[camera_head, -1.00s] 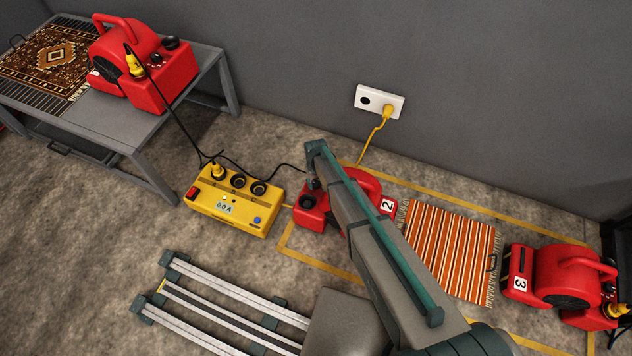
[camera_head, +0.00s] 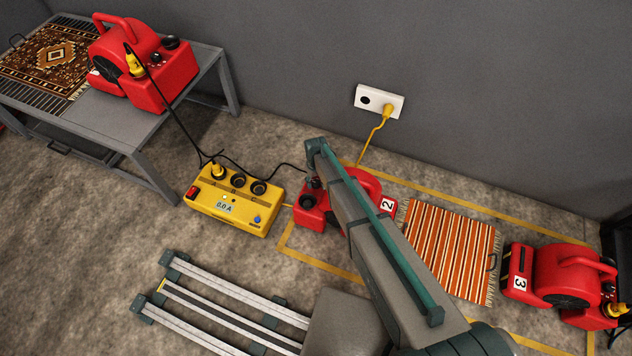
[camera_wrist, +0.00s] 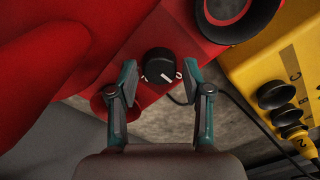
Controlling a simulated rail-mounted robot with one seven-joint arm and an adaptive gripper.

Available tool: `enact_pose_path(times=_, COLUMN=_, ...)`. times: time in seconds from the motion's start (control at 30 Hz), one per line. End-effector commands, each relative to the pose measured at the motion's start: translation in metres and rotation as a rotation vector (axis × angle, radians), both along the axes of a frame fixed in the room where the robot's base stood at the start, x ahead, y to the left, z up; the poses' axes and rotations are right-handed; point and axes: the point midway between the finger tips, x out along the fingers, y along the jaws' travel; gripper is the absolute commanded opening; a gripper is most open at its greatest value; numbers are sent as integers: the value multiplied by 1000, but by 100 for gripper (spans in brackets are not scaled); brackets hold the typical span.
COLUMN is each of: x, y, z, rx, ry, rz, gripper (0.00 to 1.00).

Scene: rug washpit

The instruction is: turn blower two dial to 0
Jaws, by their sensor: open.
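Blower two (camera_head: 361,183) is a red machine with a white "2" label, on the floor in the head view, partly covered by my arm. Its black dial (camera_wrist: 159,62) shows in the wrist view on a red face, with a white pointer line slanting toward the lower right in that picture. Small white marks sit beside the dial; I cannot read them. My gripper (camera_wrist: 159,76) is open, with one finger on each side of the dial. I cannot tell whether the fingers touch it. In the head view my arm hides most of the gripper.
A yellow power box (camera_head: 232,209) with black sockets stands close to blower two's left. A striped rug (camera_head: 449,250) and red blower three (camera_head: 562,275) lie to the right. Another red blower (camera_head: 143,65) stands on a grey table (camera_head: 120,131). Cables run along the floor.

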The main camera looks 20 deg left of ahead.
Motion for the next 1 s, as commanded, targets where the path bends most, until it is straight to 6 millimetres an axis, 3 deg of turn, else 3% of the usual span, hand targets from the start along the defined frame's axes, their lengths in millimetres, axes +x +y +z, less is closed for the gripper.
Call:
enact_pose_path(times=0.53, x=-1, y=0, z=95, rx=1, ry=-2, rz=0, gripper=49)
enact_pose_path(times=0.7, x=-1, y=0, z=108, rx=1, ry=-1, rz=1, gripper=49)
enact_pose_path(times=1.0, x=0, y=0, z=111, rx=0, ry=0, rz=1, gripper=49)
